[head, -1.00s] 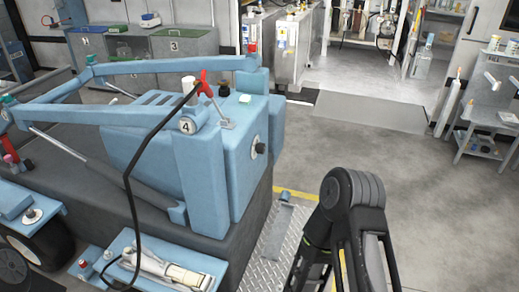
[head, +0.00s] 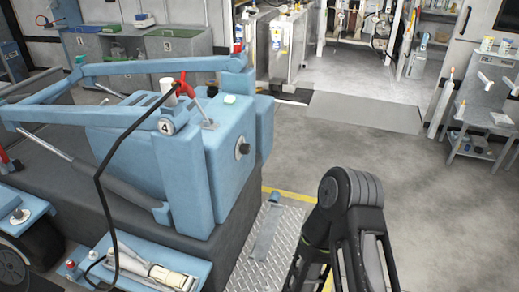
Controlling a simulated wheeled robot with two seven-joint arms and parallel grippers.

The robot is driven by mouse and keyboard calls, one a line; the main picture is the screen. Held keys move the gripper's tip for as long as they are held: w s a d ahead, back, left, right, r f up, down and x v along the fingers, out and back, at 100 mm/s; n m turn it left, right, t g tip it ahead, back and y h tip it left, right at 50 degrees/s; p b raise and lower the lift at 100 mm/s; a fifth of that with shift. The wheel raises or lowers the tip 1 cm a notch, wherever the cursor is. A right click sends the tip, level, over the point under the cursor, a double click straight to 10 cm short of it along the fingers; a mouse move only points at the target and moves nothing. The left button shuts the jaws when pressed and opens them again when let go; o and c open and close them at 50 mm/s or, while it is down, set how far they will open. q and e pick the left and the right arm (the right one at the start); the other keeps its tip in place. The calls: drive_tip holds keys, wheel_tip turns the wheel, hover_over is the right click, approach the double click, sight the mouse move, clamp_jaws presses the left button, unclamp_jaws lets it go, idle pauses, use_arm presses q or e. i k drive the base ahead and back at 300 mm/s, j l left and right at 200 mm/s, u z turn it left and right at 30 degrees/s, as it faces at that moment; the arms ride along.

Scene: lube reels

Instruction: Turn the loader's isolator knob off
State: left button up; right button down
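The loader (head: 214,165) is the blue machine with a round "4" plate, in the left half of the head view. A black round knob (head: 243,150) on a pale disc sits on its right-hand end face; it looks like the isolator knob. Its pointer direction is too small to read. A red lever (head: 186,86) stands on the loader's top, with a black cable running down from it. My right arm rises at the bottom centre, to the right of the loader and apart from the knob. Neither gripper's fingers show.
A tread-plate step (head: 268,245) lies beside the loader's base, with a yellow floor line (head: 290,194) beyond. Grey floor (head: 430,220) is open to the right. A small bench (head: 484,120) stands at the far right. Metal cabinets (head: 282,55) stand behind.

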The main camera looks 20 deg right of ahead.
sight(245, 148)
drive_tip(key=l+u, duration=0.1)
drive_tip(key=l, duration=1.1)
drive_tip(key=l+u, duration=0.15)
drive_tip(key=l, duration=1)
drive_tip(key=i+l, duration=0.2)
drive_tip(key=l, duration=0.15)
drive_tip(key=i+l+u, duration=0.1)
drive_tip(key=i+l, duration=0.3)
drive_tip(key=l, duration=0.25)
drive_tip(key=i+l, duration=0.2)
drive_tip(key=l, duration=0.15)
drive_tip(key=i+l+u, duration=0.1)
drive_tip(key=i+l, duration=0.25)
drive_tip(key=l, duration=0.35)
drive_tip(key=i+l+u, duration=0.1)
drive_tip(key=l, duration=0.25)
drive_tip(key=i, duration=0.1)
